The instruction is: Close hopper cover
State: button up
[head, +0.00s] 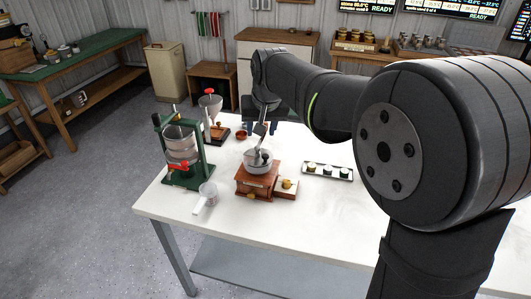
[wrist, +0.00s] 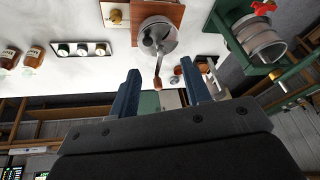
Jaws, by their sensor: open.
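A wooden mill (head: 257,184) with a drawer stands on the white table. Its grey metal hopper (head: 258,163) is on top, with a crank rising from it. In the wrist view the mill (wrist: 168,12) is at the top centre, and the hopper (wrist: 158,36) looks partly uncovered. I cannot tell the cover clearly from the crank parts. The crank ends in a brown knob (wrist: 157,83), which appears between the fingers in the picture. My gripper (wrist: 159,68) is open, with two blue fingers apart and nothing seen held. In the head view its fingertips are hard to make out.
A green press (head: 185,148) stands left of the mill, with a white scoop (head: 205,198) in front of it. A funnel stand (head: 211,108) is behind. A tray of small jars (head: 328,171) lies right of the mill. The table's front is clear.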

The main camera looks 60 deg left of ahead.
jog(key=w+r+t, duration=0.1)
jog(key=w, duration=0.1)
jog(key=m, duration=0.1)
send_near(265, 155)
jog(key=x, duration=0.7)
jog(key=shift+w+a+f, duration=0.1)
jog(key=shift+f, duration=0.3)
jog(key=shift+c, duration=0.2)
grip_shut()
